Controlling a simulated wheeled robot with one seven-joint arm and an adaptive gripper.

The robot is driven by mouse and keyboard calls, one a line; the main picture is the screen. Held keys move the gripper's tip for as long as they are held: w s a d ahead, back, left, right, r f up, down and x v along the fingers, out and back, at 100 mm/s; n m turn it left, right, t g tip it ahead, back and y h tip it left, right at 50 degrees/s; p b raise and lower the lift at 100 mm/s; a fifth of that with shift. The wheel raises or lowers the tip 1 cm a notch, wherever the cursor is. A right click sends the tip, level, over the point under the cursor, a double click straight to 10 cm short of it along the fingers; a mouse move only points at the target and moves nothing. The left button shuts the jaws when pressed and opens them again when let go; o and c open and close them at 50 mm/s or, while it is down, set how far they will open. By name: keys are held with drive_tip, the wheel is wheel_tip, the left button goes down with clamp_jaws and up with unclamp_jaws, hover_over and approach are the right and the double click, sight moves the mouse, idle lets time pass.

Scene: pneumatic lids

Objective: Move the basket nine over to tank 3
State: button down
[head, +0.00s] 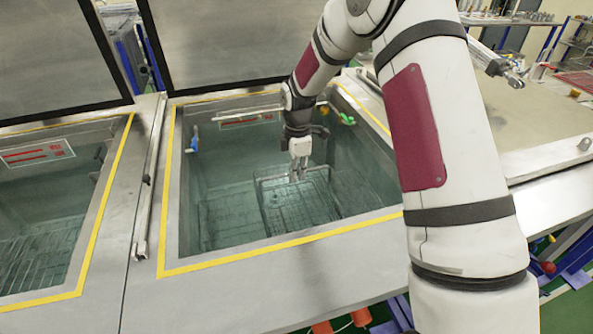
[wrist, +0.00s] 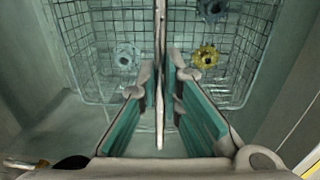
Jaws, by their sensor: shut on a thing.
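A wire basket (head: 290,204) sits low inside the open middle tank (head: 172,190) in the head view. My gripper (head: 299,170) reaches down into this tank and is at the basket's upper part. In the wrist view my gripper (wrist: 161,100) is shut on the basket's thin metal handle bar, which runs between the fingers. The wire basket (wrist: 95,45) spreads below and beyond the fingers and holds a few gear-like parts, one of them yellow (wrist: 205,56). I cannot read a number on the basket or on the tanks.
Another open tank (head: 50,160) with a rack low inside lies at the left. Raised lids (head: 225,40) stand behind both tanks. A rail (head: 150,180) runs between them. A closed flat cover (head: 530,110) lies at the right.

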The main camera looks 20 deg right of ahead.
drive_tip(key=shift+s+f, duration=0.15)
drive_tip(key=shift+f, duration=0.45)
drive_tip(key=c, duration=1.7)
unclamp_jaws()
drive_tip(key=shift+f, duration=0.1)
wheel_tip(320, 180, up, 24)
drive_tip(key=shift+s+r+p, duration=0.1)
drive_tip(key=shift+r+p, duration=0.05)
drive_tip(key=shift+p, duration=0.85)
